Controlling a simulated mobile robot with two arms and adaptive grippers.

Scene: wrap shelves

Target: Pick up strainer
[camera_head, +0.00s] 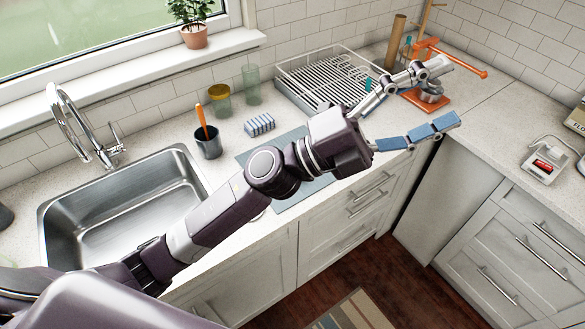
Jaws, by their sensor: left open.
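I cannot pick out a strainer with certainty. My left gripper (447,93) reaches across the counter to the right, its two fingers spread wide and nothing held between them. In the picture an orange hand press (447,58) with a small metal part (431,92) shows behind and between the fingers. Whether the fingers touch it I cannot tell. My left arm hides part of the counter and the grey-blue mat (290,200). My right gripper is not in view.
A dish rack (318,80) stands behind the arm. A dark cup (208,146) with an orange-handled tool, a striped sponge (259,124), a jar (220,102) and a glass (251,85) stand near the sink (120,215). The right counter has bare room.

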